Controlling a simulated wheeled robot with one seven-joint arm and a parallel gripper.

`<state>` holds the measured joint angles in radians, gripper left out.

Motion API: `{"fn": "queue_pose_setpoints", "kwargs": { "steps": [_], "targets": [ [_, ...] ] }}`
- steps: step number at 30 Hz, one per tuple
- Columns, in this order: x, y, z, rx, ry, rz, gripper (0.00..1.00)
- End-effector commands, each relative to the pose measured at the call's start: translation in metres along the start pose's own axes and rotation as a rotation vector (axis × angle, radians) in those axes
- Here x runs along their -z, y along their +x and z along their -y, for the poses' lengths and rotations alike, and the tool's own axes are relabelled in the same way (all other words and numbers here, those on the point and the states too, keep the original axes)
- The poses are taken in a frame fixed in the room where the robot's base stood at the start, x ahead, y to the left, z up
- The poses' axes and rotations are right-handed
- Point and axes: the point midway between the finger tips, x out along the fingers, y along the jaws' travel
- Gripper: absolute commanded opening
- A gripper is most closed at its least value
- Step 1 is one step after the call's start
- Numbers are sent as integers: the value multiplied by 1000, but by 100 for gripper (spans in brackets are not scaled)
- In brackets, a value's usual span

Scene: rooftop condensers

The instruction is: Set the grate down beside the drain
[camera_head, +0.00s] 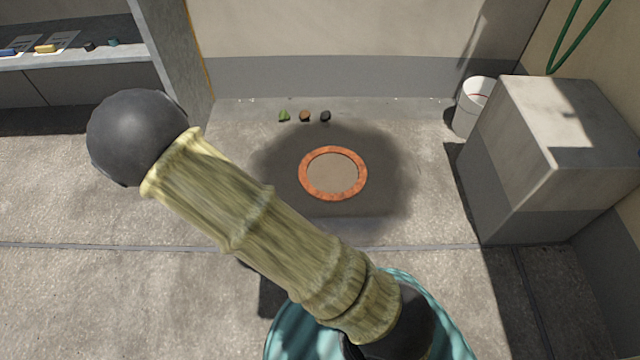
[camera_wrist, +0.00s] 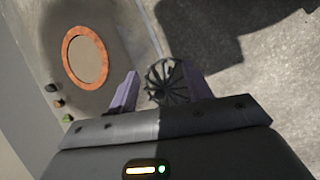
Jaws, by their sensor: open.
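The drain is an orange, rusty-looking ring (camera_head: 333,150) around a tan centre, set in a dark damp patch of floor. The ring also shows at the upper left of the wrist view (camera_wrist: 68,62). The grate (camera_wrist: 165,85) is a small dark round thing with radiating bars. In the wrist view it lies between and just beyond the fingers of my gripper (camera_wrist: 160,72), to the right of the ring and apart from it. My gripper is open. I cannot tell whether the grate touches a finger. My arm hides grate and gripper in the head view.
Green (camera_head: 284,115), brown (camera_head: 305,116) and black (camera_head: 325,116) bits lie behind the drain. A white bucket (camera_head: 466,115) and a concrete block (camera_head: 515,165) stand at the right. A bench (camera_head: 75,62) with small items is at upper left. Floor left of the drain is clear.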

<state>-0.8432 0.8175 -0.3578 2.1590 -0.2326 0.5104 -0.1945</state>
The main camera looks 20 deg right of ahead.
Motion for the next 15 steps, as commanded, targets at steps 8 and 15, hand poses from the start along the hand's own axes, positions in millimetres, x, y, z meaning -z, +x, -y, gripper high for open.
{"fn": "queue_pose_setpoints", "kwargs": {
  "steps": [8, 15],
  "targets": [
    [-59, -44, -34, 194, 371, -189, 50],
    [-118, -77, -56, 283, 681, -344, 50]
  ]
}}
